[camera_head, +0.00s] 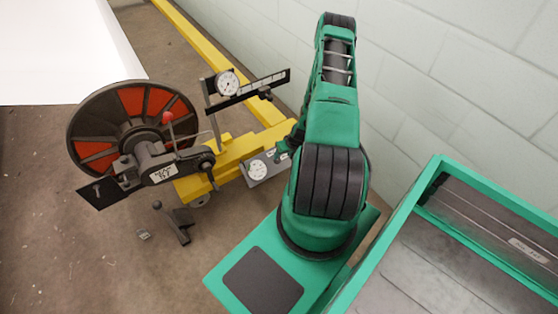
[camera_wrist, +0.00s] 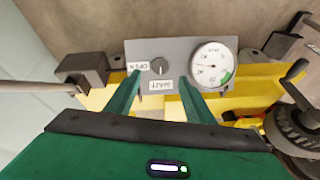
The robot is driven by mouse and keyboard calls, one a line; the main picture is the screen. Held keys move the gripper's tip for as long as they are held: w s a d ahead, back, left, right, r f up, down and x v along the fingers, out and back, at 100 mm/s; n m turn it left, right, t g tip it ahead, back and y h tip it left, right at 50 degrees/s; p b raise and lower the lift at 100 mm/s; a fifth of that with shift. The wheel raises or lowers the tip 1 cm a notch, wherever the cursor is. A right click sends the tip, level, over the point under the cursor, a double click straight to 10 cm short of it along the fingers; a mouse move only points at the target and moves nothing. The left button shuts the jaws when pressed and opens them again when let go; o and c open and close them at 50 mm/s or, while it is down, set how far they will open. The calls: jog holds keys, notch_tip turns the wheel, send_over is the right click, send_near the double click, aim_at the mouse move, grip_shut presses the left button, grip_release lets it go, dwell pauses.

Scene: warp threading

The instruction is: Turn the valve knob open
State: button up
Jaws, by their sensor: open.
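The valve knob (camera_wrist: 158,66) is a small dark round knob on a grey panel (camera_wrist: 180,45). White labels reading OPEN (camera_wrist: 138,66) and SHUT (camera_wrist: 155,86) sit beside it. A round white gauge (camera_wrist: 213,64) with a green sector is on the same panel, to the right. My gripper (camera_wrist: 160,80) is open, its two green fingers on either side of the knob in the wrist view, with nothing held. Contact and the knob's exact setting cannot be told. In the head view the panel (camera_head: 275,178) and gauge (camera_head: 257,170) show beside my arm, which hides most of my gripper.
A yellow frame (camera_head: 235,150) carries the panel. A dial gauge (camera_head: 228,83) on a stand and a large reel with red sectors (camera_head: 135,101) stand close by. A pale block wall (camera_head: 420,75) runs behind. A green-rimmed bin (camera_head: 400,235) is at right.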

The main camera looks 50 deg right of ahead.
aim_at(278, 160)
jog(key=x, duration=0.8)
jog(key=shift+w+f, duration=0.15)
jog(key=shift+f, duration=0.15)
